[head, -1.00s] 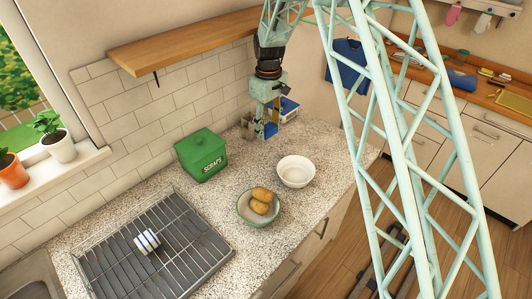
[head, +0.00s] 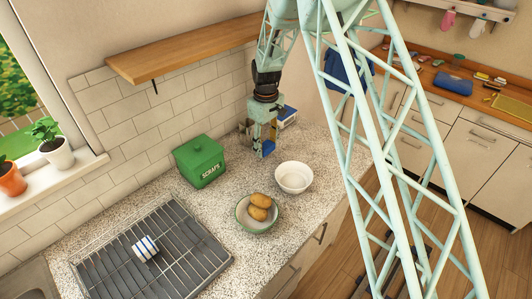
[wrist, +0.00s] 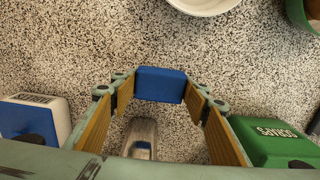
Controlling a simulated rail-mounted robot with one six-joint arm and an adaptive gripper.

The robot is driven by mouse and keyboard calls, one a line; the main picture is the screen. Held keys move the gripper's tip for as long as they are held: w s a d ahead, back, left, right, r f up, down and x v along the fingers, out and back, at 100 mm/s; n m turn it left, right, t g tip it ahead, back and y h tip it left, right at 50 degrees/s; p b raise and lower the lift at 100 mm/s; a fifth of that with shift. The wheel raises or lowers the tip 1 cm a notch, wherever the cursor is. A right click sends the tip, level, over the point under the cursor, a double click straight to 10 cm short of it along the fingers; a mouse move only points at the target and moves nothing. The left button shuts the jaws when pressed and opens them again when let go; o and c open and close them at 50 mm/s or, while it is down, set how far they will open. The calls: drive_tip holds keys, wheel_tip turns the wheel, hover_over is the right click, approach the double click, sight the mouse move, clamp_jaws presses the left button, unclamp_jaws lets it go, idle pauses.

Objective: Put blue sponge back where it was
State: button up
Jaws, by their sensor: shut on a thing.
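My gripper (head: 264,147) points down over the speckled counter, between the green scraps bin and the white bowl. It is shut on the blue sponge (wrist: 161,85), which sits between the fingertips in the wrist view. In the head view the sponge (head: 268,148) shows as a small blue patch at the finger ends. A clear or grey upright object (wrist: 141,138) shows between the fingers in the wrist view, on the near side of the sponge; I cannot tell what it is. How far the sponge is above the counter is unclear.
The green scraps bin (head: 199,161) stands left of my gripper. A white bowl (head: 294,177) and a green-rimmed bowl of potatoes (head: 257,213) are in front. A blue-and-white box (head: 288,114) is behind. A wooden shelf (head: 180,45) hangs above.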

sight(266, 152)
drive_tip(key=shift+f, duration=0.1)
drive_tip(key=shift+f, duration=1.75)
drive_tip(key=shift+f, duration=0.15)
drive_tip(key=o, duration=0.8)
drive_tip(key=shift+r, duration=0.2)
wheel_tip(266, 152, up, 11)
drive_tip(key=shift+r, duration=0.45)
drive_tip(key=shift+r, duration=0.1)
